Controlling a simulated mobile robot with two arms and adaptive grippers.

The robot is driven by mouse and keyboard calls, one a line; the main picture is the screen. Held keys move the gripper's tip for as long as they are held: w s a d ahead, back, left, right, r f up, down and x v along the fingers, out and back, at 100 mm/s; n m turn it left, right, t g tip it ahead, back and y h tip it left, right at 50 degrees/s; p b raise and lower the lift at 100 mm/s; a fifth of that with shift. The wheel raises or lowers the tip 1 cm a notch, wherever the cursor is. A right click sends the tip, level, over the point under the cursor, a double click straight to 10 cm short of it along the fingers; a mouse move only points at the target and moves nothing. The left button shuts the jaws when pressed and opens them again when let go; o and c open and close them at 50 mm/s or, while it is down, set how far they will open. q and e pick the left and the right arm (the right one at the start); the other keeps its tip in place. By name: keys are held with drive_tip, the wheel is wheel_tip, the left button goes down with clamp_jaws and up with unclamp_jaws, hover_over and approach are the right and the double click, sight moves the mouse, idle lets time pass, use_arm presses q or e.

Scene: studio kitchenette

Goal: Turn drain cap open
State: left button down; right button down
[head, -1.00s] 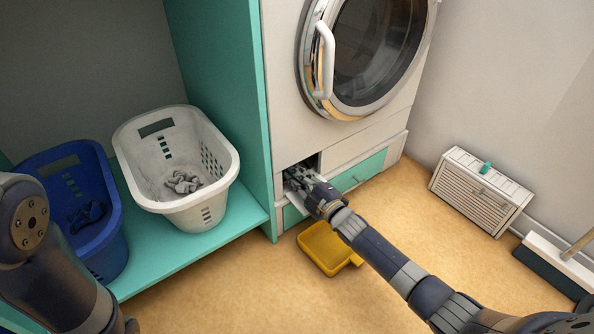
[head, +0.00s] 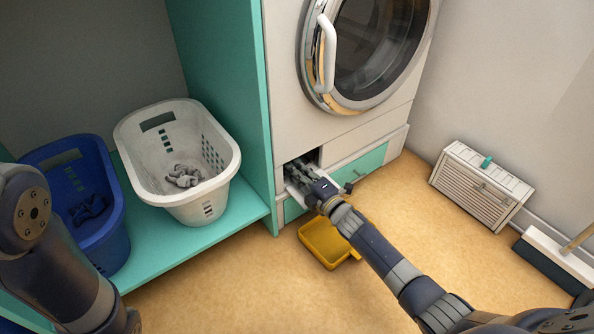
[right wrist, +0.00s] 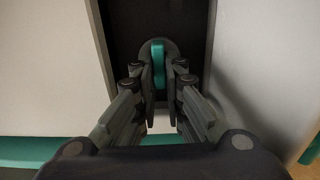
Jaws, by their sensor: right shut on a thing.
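The drain cap (right wrist: 158,62) shows in the right wrist view as a dark round cap with an upright teal grip bar, inside a dark recess. My right gripper (right wrist: 158,84) is shut on the teal bar, one finger on each side. In the head view my right gripper (head: 298,172) reaches into the small opening at the washer's lower left, and the cap is hidden there. The washing machine (head: 290,110) has its round door shut. Of my left arm only links show at the lower left; its gripper is out of view.
A yellow tray (head: 325,246) lies on the floor below the opening. A teal drawer front (head: 360,168) is right of the opening. A white basket (head: 205,209) and a blue basket (head: 98,243) stand on the teal shelf. A slatted white box (head: 475,188) stands by the wall.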

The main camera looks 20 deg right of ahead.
drive_tip(key=c, duration=1.7)
unclamp_jaws()
drive_tip(key=v, duration=1.2)
